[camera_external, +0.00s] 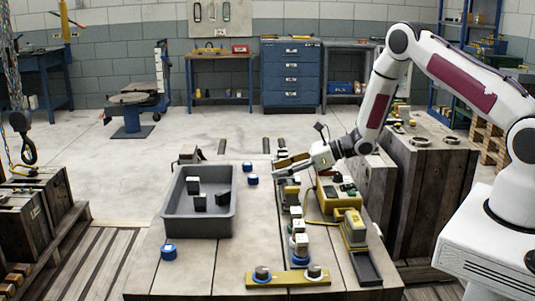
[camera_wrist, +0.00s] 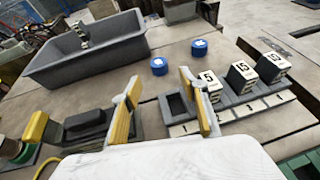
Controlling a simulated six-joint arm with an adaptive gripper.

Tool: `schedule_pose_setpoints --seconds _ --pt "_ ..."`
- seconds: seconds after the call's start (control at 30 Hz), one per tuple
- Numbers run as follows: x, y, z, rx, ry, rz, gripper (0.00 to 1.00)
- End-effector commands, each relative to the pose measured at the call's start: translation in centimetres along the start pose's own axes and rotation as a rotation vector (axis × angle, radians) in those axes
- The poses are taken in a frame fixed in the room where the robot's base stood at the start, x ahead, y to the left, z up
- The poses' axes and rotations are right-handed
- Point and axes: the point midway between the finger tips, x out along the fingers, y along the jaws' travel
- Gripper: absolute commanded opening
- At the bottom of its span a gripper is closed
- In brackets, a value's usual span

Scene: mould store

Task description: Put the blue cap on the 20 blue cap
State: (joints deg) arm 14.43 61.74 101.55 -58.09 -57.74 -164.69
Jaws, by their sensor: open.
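Several blue caps lie on the table. In the external view, one blue cap (camera_external: 247,166) and another (camera_external: 252,180) lie close together right of the grey tray, and a third (camera_external: 168,252) lies at the front left. Two show in the wrist view, a nearer cap (camera_wrist: 159,66) and a farther one (camera_wrist: 200,48). I cannot read a 20 on any cap. My gripper (camera_external: 279,166) is above the table, right of the two caps and apart from them. In the wrist view its yellow-padded fingers (camera_wrist: 160,84) are spread with nothing between them.
The grey tray (camera_external: 198,230) holds several dark blocks with white faces. A rack holds a row of numbered blocks (camera_wrist: 241,78) right of the fingers, with an empty slot nearest them. A yellow plate (camera_external: 288,279) with knobs lies at the front. Table between tray and rack is mostly clear.

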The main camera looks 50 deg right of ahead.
Motion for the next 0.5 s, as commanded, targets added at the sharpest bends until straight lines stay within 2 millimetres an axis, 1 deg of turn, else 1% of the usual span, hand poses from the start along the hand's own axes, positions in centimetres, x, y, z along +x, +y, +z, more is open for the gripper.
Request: schedule_pose_setpoints --seconds 0.17,0.5 --pt "-0.7 -0.1 1.8 -0.002 -0.001 -0.001 0.44" --pt "-1.8 0.0 4.4 -0.001 -0.001 0.000 0.44"
